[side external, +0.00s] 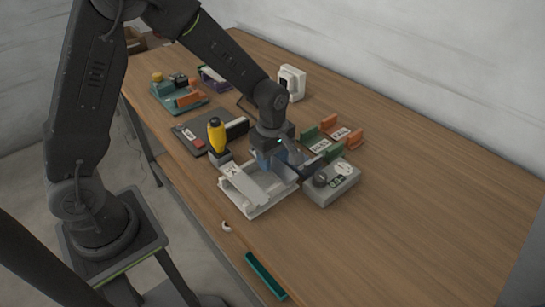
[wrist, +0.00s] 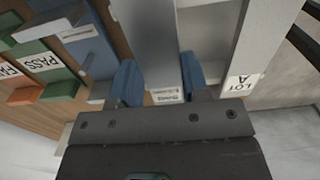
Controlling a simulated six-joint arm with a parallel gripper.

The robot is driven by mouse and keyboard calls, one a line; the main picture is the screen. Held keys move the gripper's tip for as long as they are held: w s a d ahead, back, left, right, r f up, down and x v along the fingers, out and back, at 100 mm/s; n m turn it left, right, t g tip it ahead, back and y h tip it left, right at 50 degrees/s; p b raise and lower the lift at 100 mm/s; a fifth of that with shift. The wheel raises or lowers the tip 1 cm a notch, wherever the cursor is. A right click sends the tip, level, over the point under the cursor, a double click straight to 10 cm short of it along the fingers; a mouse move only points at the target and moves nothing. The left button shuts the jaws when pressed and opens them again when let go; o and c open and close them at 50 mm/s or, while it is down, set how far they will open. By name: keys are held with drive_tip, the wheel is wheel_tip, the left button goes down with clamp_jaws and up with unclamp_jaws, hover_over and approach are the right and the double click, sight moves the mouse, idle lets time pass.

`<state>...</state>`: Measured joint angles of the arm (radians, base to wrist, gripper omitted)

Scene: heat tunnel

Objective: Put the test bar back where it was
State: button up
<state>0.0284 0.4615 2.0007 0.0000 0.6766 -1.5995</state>
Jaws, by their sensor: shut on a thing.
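In the wrist view the blue fingers of my gripper (wrist: 160,85) stand on either side of a long grey bar (wrist: 150,45) with a small printed label at its near end; I take it for the test bar. The gripper is shut on it. The white tray (wrist: 208,50), with a "LOT A" label, lies just to the right and below. In the side view my gripper (side external: 277,163) is low over the right far part of the white tray (side external: 262,209). The arm hides much of the held bar there, and I cannot tell whether it touches the tray.
A grey box with a dark knob (side external: 337,187) stands close right of the tray. Green and orange bins (side external: 330,138) are behind it. A yellow-handled tool (side external: 215,135) stands upright to the left. A teal holder (side external: 265,275) lies near the front edge. The right tabletop is clear.

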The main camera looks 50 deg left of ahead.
sight(273, 162)
drive_tip(key=shift+f, duration=0.25)
drive_tip(key=o, duration=1)
wheel_tip(273, 162, up, 12)
drive_tip(key=shift+s+a+r+m+t, duration=0.2)
drive_tip(key=shift+s+r+m+t, duration=1)
drive_tip(key=shift+s+m, duration=1.85)
drive_tip(key=shift+s+a+r+m+t, duration=0.15)
drive_tip(key=shift+s+r+m+t, duration=0.5)
drive_tip(key=shift+s+r+m, duration=1.75)
drive_tip(key=shift+s+a+r+m+t, duration=0.2)
drive_tip(key=shift+s+r+m+t, duration=0.65)
drive_tip(key=shift+s+m, duration=2.9)
